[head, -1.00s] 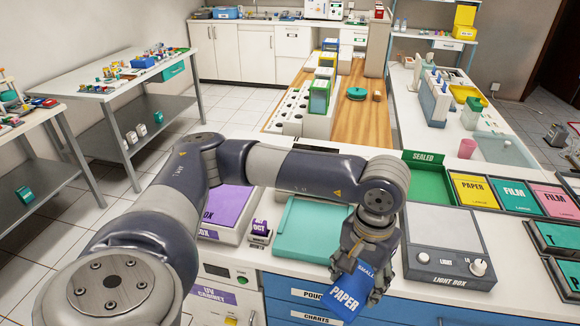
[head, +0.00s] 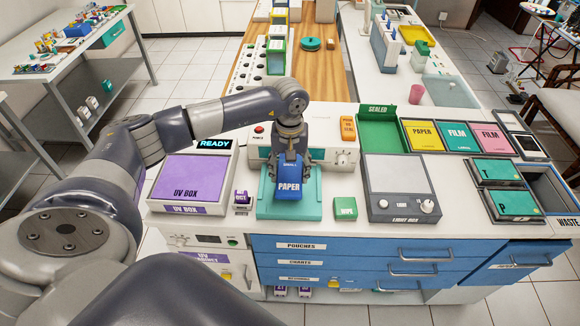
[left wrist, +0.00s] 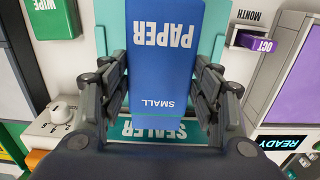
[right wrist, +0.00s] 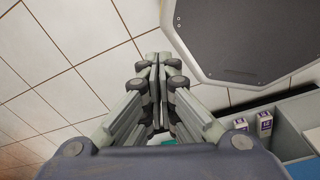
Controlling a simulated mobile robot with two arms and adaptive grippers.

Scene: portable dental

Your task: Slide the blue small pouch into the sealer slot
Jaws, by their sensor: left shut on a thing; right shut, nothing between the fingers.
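The blue small paper pouch (head: 289,187) is in my left gripper (head: 288,166), which is shut on it. The pouch is over the teal tray (head: 311,210) in front of the white sealer (head: 325,130). In the left wrist view the pouch (left wrist: 165,40) lies between the two fingers (left wrist: 160,85), and its end marked SMALL is at the teal SEALER label (left wrist: 135,131). The slot itself is hidden, so I cannot tell whether the pouch is in it. My right gripper (right wrist: 155,88) is shut and empty, over the floor.
A purple UV box (head: 190,178) and a small purple OCT block (head: 241,198) are left of the tray. A green WIPE block (head: 345,208) and the light box (head: 398,178) are right. An orange block (head: 348,128) is on the sealer. Drawers are below the counter.

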